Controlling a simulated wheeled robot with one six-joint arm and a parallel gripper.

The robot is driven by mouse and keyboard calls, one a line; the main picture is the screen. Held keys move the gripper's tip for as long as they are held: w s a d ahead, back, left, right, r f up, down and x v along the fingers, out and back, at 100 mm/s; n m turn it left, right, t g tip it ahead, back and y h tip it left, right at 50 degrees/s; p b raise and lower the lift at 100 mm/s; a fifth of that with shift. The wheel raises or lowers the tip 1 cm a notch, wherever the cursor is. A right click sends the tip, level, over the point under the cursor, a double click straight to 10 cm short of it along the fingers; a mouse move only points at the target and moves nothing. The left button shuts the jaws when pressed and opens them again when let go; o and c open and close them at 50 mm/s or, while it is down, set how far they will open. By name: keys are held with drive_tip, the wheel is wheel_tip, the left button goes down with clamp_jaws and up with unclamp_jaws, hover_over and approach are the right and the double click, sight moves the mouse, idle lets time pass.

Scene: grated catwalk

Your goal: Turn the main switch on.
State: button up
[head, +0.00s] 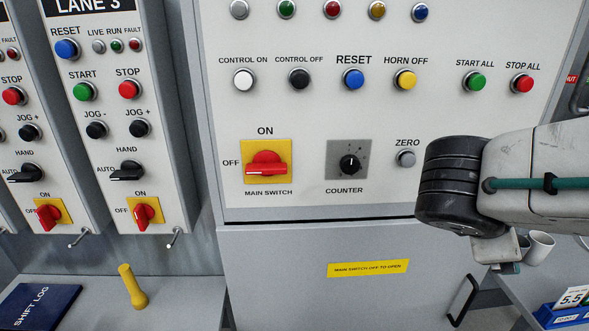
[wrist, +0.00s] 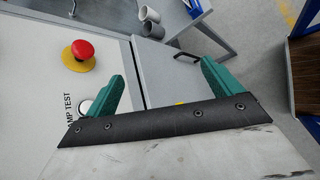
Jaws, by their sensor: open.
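The main switch (head: 266,163) is a red rotary handle on a yellow plate, low on the left of the large grey panel in the head view. "ON" is printed above it and "OFF" to its left. Its handle lies level, in line with OFF. My gripper (head: 506,266) is well to the right of the switch and lower, mostly hidden behind my arm in the head view. In the wrist view my gripper (wrist: 165,82) has its two teal fingers wide apart with nothing between them. The main switch is not in the wrist view.
Beside the switch are a black counter knob (head: 350,164) and a zero button (head: 405,158). Lane panels with smaller red switches (head: 145,212) stand left. A yellow handle (head: 132,287) stands on the ledge. The wrist view shows a red mushroom button (wrist: 83,48) near my fingers.

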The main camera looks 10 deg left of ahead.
drive_tip(key=w+a+r+n+t+y, duration=0.1)
drive_tip(key=w+a+n+t, duration=0.1)
drive_tip(key=a+n+t, duration=0.3)
drive_tip(key=w+a+r+n+t+y, duration=0.1)
drive_tip(key=w+a+n, duration=0.25)
drive_tip(key=a, duration=0.45)
drive_tip(key=n+t+y, duration=0.5)
drive_tip(key=n+y, duration=0.5)
drive_tip(key=n, duration=0.4)
approach(266, 171)
drive_tip(key=x, duration=0.9)
drive_tip(key=shift+w, duration=0.3)
drive_tip(key=c, duration=1)
